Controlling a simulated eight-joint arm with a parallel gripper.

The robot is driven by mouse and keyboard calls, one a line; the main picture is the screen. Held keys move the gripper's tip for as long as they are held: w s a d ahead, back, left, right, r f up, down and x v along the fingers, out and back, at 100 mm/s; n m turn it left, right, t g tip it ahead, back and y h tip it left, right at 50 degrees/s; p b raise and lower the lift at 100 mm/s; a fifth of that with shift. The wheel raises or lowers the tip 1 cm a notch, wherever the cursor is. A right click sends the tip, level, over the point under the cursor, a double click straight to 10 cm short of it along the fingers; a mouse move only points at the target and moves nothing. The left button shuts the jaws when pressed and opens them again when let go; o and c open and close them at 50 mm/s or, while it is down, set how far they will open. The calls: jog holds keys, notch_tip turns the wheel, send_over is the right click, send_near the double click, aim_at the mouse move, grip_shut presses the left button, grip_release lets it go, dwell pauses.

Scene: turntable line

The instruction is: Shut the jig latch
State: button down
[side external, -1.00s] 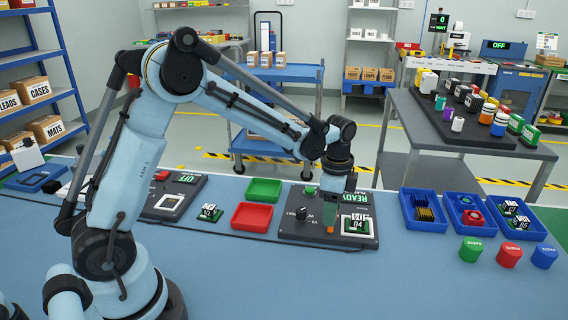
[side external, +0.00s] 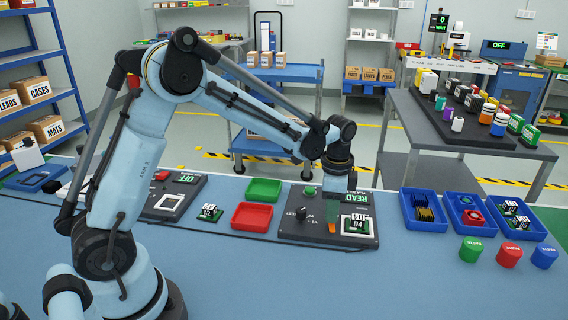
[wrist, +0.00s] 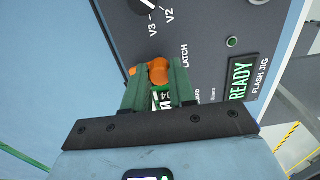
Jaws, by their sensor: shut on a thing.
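The flash jig (side external: 290,228) is a dark panel on the bench, and its panel also fills much of the wrist view (wrist: 205,55). A board marked 04 (side external: 356,225) sits in it at the right. The orange latch (wrist: 157,72) is by the LATCH label, and a bit of it shows in the side view (side external: 331,229). My gripper (wrist: 160,88) points down over the jig with its green fingers shut on the latch. The fingers hide part of the latch and of the board in the wrist view, so I cannot tell the latch's exact angle.
The jig has a black V2/V3 knob (side external: 301,213), a green button (side external: 310,190) and a READY display (wrist: 238,78). Red (side external: 252,217) and green (side external: 263,190) trays lie to its left. Blue bins (side external: 423,210) stand right.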

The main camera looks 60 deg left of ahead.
jog(key=n, duration=1.2)
jog(key=shift+n, duration=2.1)
jog(key=c, duration=0.9)
grip_release()
jog(key=shift+r, duration=0.1)
